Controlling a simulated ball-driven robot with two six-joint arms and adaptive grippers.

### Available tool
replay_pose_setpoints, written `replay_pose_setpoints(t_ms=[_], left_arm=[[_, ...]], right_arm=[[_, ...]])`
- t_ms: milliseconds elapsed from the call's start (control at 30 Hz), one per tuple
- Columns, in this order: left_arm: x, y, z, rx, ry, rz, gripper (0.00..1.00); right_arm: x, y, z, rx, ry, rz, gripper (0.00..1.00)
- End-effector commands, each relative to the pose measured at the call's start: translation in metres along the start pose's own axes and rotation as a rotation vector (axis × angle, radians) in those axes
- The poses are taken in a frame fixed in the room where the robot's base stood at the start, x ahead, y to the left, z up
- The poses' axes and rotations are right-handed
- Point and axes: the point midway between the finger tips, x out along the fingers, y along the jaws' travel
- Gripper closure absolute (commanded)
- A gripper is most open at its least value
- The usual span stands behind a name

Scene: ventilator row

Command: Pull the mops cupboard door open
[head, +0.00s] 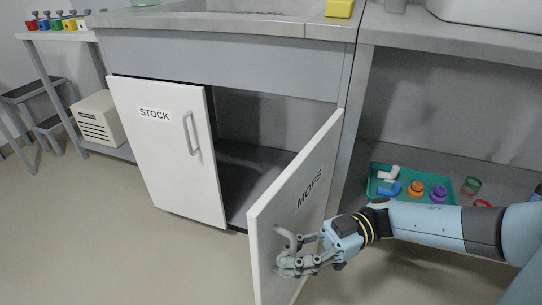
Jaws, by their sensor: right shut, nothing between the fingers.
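The mops cupboard door (283,205) is white, carries the label MOPS, and stands swung well open towards me. Its grey handle (289,238) is near the door's free left edge and partly hidden by my right gripper. My right gripper (284,270) is shut, with its fingers at the handle's lower part; whether they touch it I cannot tell. The cupboard's dark inside (253,165) shows behind the door. The stock door (165,150) on the left has its own handle and looks nearly shut. My left gripper is not in view.
A teal tray (448,198) with small coloured parts is on a low shelf at right. A cream box (100,118) sits on a shelf at left, near a grey step stool (45,112). A sink counter (230,22) runs above the cupboard. The floor (110,240) in front is clear.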

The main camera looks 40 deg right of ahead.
Motion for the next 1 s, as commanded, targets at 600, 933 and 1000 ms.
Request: replay_pose_setpoints(t_ms=[600, 933, 1000], left_arm=[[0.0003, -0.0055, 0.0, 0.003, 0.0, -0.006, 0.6], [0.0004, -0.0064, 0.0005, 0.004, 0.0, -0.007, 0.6], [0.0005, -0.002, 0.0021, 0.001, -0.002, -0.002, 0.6]], right_arm=[[-0.0079, -0.0041, -0.0009, -0.004, -0.002, -0.027, 0.97], [-0.0071, -0.0057, -0.0005, -0.002, -0.001, -0.03, 0.79], [-0.0079, -0.0059, -0.0003, -0.002, -0.001, -0.03, 0.79]])
